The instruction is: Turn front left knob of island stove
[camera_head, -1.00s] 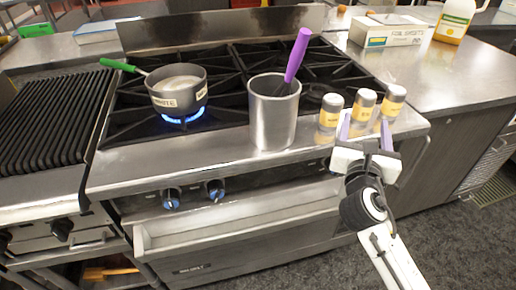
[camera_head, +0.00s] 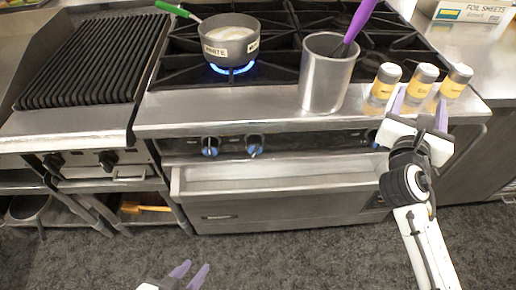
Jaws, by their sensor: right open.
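The island stove (camera_head: 240,115) has blue-marked knobs on its front panel. The leftmost knob (camera_head: 210,147) and the knob beside it (camera_head: 254,146) are in clear view. Another knob (camera_head: 373,137) shows partly beside my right arm. A blue flame (camera_head: 232,70) burns under a grey pot (camera_head: 230,42) on the front left burner. My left gripper (camera_head: 196,265) is at the bottom edge, low in front of the stove, fingers apart and empty, well away from the knobs. My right gripper (camera_head: 421,98) is open and empty at the stove's front right, near the shakers.
A metal container (camera_head: 325,80) with a purple-handled utensil stands on the stove's front ledge. Three shakers (camera_head: 423,80) stand right of it. A drawer-like ledge (camera_head: 275,178) juts out below the knobs. A grill (camera_head: 95,60) adjoins at left. The carpet in front is clear.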

